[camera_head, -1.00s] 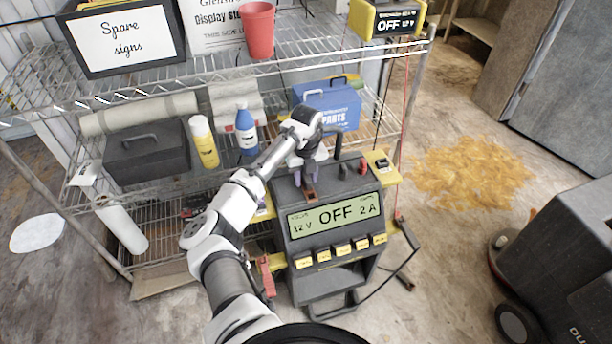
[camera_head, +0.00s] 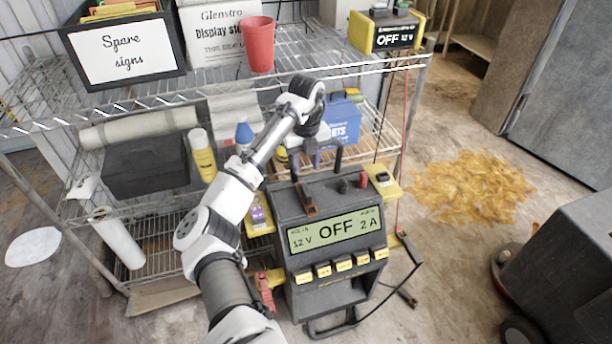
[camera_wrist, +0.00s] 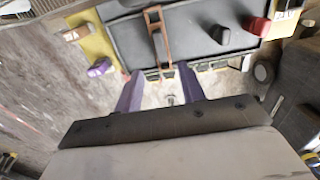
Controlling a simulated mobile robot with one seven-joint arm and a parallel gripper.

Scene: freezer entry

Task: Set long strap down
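The long strap, a narrow brown piece (camera_head: 306,200), rests on the top of the dark charger (camera_head: 290,205). In the wrist view the strap (camera_wrist: 157,36) runs across the charger top (camera_wrist: 190,35), with a loop at one end. My gripper (camera_head: 316,160) is just behind and above the charger top, apart from the strap in the head view. In the wrist view my gripper (camera_wrist: 159,72) shows two purple fingers spread apart with nothing held between them. The strap's near end lies just beyond the fingertips, in line with the gap.
The charger's display reads OFF. A black knob (camera_head: 342,186) and a red knob (camera_head: 363,181) stand beside the strap. A wire shelf (camera_head: 120,110) with bottles and a blue parts box (camera_head: 346,120) is behind. Open floor with a yellow-brown spill (camera_head: 470,190) lies to the right.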

